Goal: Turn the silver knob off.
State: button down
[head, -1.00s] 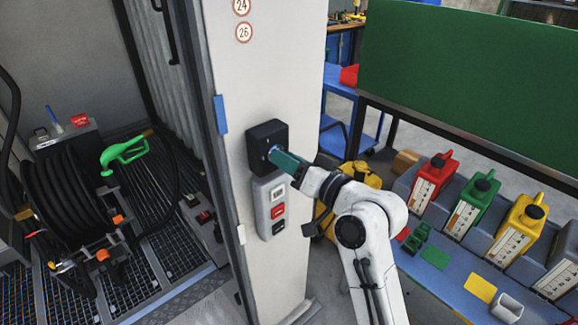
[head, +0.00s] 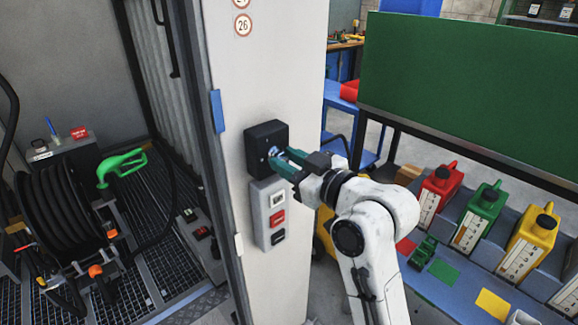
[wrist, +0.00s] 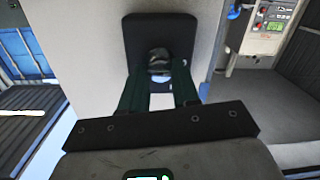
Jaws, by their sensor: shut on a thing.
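The silver knob (head: 274,152) sits on a black square switch box (head: 259,137) on the pale wall panel. My gripper (head: 283,161) is at the knob, its two green fingers reaching to either side of it. In the wrist view the knob (wrist: 159,62) shows between the fingertips of my gripper (wrist: 159,75), with the black box (wrist: 160,30) behind it. The gripper is shut on the knob. The fingers hide part of the knob, and its pointer position cannot be read.
A grey button box (head: 269,212) with white, red and black buttons is just below the switch box. A green board (head: 460,85) and a blue bench with red, green and yellow canisters (head: 480,215) stand to the right. A hose reel (head: 70,215) is at the left.

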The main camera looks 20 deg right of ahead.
jog(key=shift+n, duration=0.3)
jog(key=c, duration=0.8)
grip_release()
jog(key=b+v, duration=0.2)
jog(key=v, duration=0.8)
jog(key=shift+s+d, duration=0.1)
jog(key=shift+s, duration=0.3)
